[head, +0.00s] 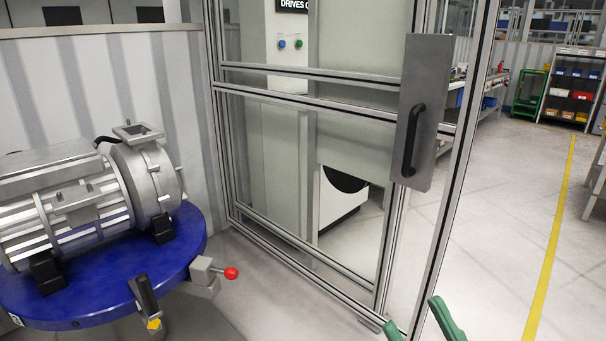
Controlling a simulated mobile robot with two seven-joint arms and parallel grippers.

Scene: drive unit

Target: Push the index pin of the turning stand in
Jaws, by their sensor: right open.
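The turning stand is a round blue table (100,308) at the lower left, with a grey finned drive unit (75,205) on it. At its right edge is a grey block (203,271) from which the index pin sticks out to the right, ending in a red knob (231,273). Some shaft shows between block and knob. My right gripper (412,311) shows at the bottom edge as two green fingers, apart and empty. It is well to the right of the red knob and touches nothing visible. My left gripper is not in view.
A black-handled lever (145,294) with a yellow end stands at the table's front edge. A metal-framed clear door (310,190) with a black handle (411,140) stands behind. Floor (300,310) shows clear between knob and gripper. A yellow line (552,245) runs at the right.

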